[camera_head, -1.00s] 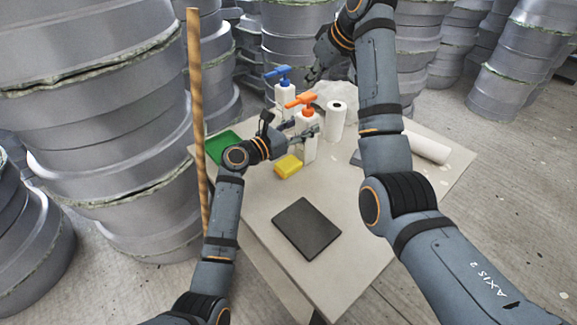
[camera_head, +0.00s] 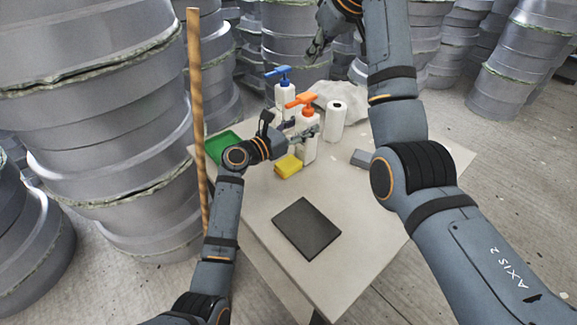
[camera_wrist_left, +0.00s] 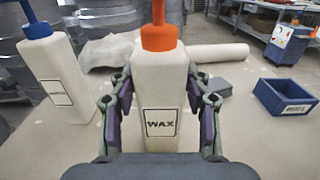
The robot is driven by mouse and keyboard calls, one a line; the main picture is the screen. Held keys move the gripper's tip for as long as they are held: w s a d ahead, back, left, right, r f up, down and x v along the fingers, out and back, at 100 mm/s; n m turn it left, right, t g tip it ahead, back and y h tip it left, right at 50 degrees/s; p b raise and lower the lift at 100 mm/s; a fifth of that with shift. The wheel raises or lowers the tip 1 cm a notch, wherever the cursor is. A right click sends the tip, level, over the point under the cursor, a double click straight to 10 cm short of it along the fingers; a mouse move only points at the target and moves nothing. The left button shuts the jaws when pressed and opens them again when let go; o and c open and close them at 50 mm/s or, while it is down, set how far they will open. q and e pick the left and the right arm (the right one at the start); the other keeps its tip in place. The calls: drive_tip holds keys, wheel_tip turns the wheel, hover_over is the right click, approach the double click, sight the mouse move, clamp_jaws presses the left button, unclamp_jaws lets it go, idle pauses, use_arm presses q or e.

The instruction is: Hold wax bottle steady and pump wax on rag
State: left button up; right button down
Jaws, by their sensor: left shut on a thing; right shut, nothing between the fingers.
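The wax bottle (camera_head: 309,148) is white with an orange pump head and stands upright on the table. In the left wrist view the bottle (camera_wrist_left: 160,90) shows its WAX label. My left gripper (camera_head: 300,136) is shut around its body; in the left wrist view the gripper's fingers (camera_wrist_left: 160,108) press both sides. My right gripper (camera_head: 314,50) is shut and empty, raised above and behind the bottles. A pale crumpled cloth (camera_head: 345,98), perhaps the rag, lies at the back of the table; it also shows in the left wrist view (camera_wrist_left: 106,52).
A blue-pump bottle (camera_head: 284,94) stands left of the wax bottle. A wooden pole (camera_head: 197,110) and stacked moulds stand around.

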use_arm(q)
drive_tip(key=o, duration=1.4)
drive_tip(key=shift+s, duration=0.1)
drive_tip(key=v, duration=1.2)
